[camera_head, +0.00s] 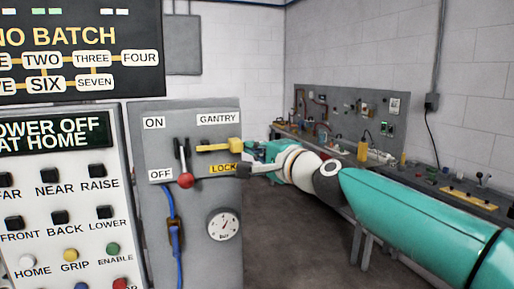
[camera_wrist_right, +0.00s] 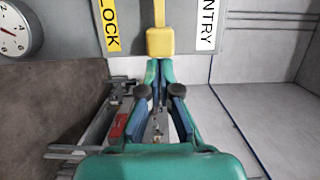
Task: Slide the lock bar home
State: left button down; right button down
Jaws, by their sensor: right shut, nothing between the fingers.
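The yellow lock bar (camera_head: 210,148) lies level across the grey gantry panel, between the GANTRY and LOCK labels. Its blocky yellow end (camera_head: 235,144) is at the right, by the panel's edge; it also shows in the wrist view (camera_wrist_right: 160,42). My right gripper (camera_head: 250,148) comes in from the right at that end. In the wrist view its fingertips (camera_wrist_right: 159,66) are together, pointing at the end block, with nothing between them. They look at or very near its face; contact cannot be told. My left gripper is out of view.
A red-knobbed lever (camera_head: 185,180) stands left of the bar, between ON and OFF. A round gauge (camera_head: 223,225) and a blue cable (camera_head: 178,265) are below. A button console (camera_head: 62,195) is at the left. A workbench (camera_head: 440,185) runs behind my right arm.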

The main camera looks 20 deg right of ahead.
aim_at(233, 151)
jog(key=a+p, duration=0.2)
jog(key=a, duration=0.2)
jog(key=shift+a+r+p, duration=0.1)
jog(key=shift+a+p, duration=0.2)
jog(key=shift+s, duration=0.1)
jog(key=shift+f, duration=0.2)
